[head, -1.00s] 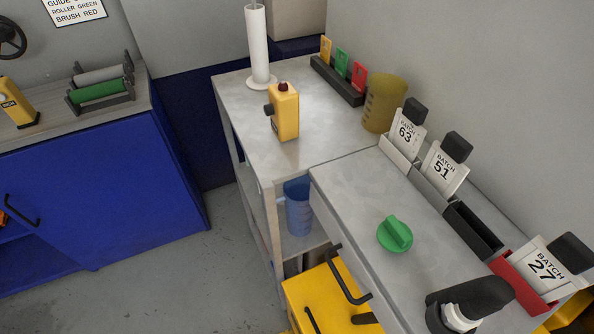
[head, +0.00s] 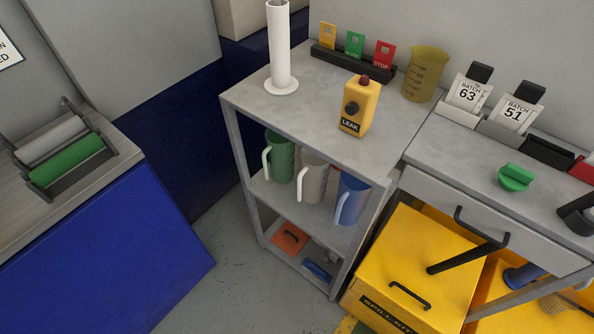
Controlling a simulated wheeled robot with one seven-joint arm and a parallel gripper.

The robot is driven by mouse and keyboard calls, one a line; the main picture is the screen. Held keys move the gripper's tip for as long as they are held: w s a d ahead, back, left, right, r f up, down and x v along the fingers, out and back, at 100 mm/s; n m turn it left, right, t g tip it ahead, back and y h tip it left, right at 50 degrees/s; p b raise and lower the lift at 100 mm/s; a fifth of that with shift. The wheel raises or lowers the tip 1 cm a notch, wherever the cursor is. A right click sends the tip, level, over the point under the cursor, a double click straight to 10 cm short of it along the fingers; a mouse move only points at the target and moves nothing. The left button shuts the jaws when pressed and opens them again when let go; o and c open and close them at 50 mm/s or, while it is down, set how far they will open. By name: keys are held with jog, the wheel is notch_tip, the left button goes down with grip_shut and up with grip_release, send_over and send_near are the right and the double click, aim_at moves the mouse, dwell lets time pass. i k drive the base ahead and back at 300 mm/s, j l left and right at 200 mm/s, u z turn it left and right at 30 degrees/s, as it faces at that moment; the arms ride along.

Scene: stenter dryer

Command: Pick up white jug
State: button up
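The white jug (head: 313,178) stands upright on the middle shelf of the grey metal rack (head: 258,112). It is between a green jug (head: 279,160) on its left and a blue jug (head: 350,200) on its right. Its pale handle (head: 304,188) faces the front left. The rack's top overhangs the jug, and its upper rim is in shadow. My gripper is not in view.
A yellow leak detector (head: 358,106), a white cylinder (head: 279,50) and an amber beaker (head: 426,74) stand on the rack top. A yellow spill-kit box (head: 400,265) stands right of the rack. A blue cabinet (head: 110,255) is at left, with clear floor between.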

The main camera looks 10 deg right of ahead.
aim_at(313, 179)
jog(key=u, duration=0.15)
jog(key=i+j, duration=0.4)
jog(key=i+j+u, duration=0.15)
jog(key=i+j, duration=0.25)
jog(key=i, duration=0.15)
